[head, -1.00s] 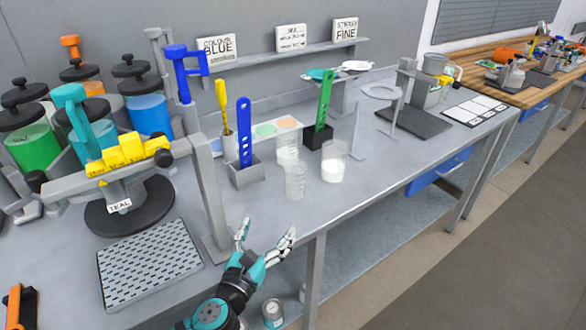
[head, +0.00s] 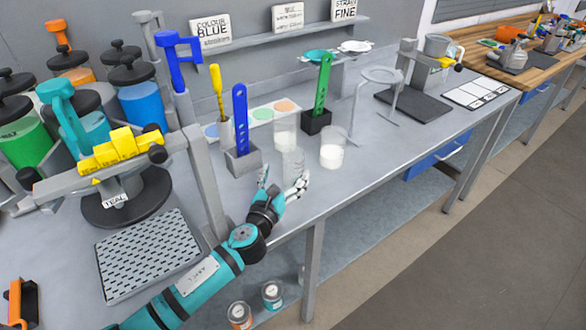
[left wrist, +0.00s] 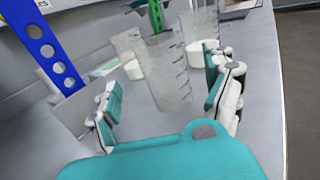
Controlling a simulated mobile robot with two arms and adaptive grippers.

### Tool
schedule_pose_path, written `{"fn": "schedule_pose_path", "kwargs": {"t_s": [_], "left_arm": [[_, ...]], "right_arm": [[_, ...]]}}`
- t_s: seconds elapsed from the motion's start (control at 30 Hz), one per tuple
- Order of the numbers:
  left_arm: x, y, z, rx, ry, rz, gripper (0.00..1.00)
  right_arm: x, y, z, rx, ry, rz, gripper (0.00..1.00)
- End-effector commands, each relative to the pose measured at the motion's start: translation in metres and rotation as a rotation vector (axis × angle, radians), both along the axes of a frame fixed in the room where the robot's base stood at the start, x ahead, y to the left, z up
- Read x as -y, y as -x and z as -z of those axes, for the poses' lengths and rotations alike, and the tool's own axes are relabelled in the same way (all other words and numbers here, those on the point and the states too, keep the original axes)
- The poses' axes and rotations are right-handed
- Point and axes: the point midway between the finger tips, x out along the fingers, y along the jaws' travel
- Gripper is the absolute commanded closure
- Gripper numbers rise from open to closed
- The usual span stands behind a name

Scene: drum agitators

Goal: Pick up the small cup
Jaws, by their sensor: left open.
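The small cup (head: 293,163) is clear, with graduation marks, and stands upright on the grey bench; it looks empty. In the left wrist view the small cup (left wrist: 166,75) is in the middle, ahead of and between my fingers. My left gripper (head: 283,184) is open at the bench's front edge, its fingers pointing at the cup; it also shows in the left wrist view (left wrist: 160,92). The fingers partly overlap the cup's base in the head view, and I cannot tell whether they touch it. My right gripper is not in view.
Two larger clear cups with white contents stand close by, one behind (head: 285,135) and one to the right (head: 333,150). A blue perforated paddle (head: 241,118) stands in a grey holder to the left. A perforated tray (head: 150,255) and a metal post (head: 206,185) are left of my arm.

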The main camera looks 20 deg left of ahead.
Motion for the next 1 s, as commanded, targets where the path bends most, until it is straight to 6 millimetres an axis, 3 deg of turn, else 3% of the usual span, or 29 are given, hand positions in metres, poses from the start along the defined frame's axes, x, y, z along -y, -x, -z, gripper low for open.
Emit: {"fn": "schedule_pose_path", "kwargs": {"t_s": [0.13, 0.37, 0.67, 1.0], "left_arm": [[0.003, -0.017, -0.002, 0.001, 0.002, -0.002, 0.15], [0.005, -0.047, 0.000, 0.000, 0.000, -0.002, 0.15], [0.006, -0.052, 0.001, 0.000, 0.000, 0.000, 0.15], [0.005, -0.051, 0.001, 0.000, 0.000, -0.001, 0.59]], "right_arm": [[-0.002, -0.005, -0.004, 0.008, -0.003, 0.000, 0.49], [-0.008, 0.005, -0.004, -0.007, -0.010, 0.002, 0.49], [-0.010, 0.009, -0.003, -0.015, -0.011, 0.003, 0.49], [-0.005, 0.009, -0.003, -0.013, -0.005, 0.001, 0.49]]}}
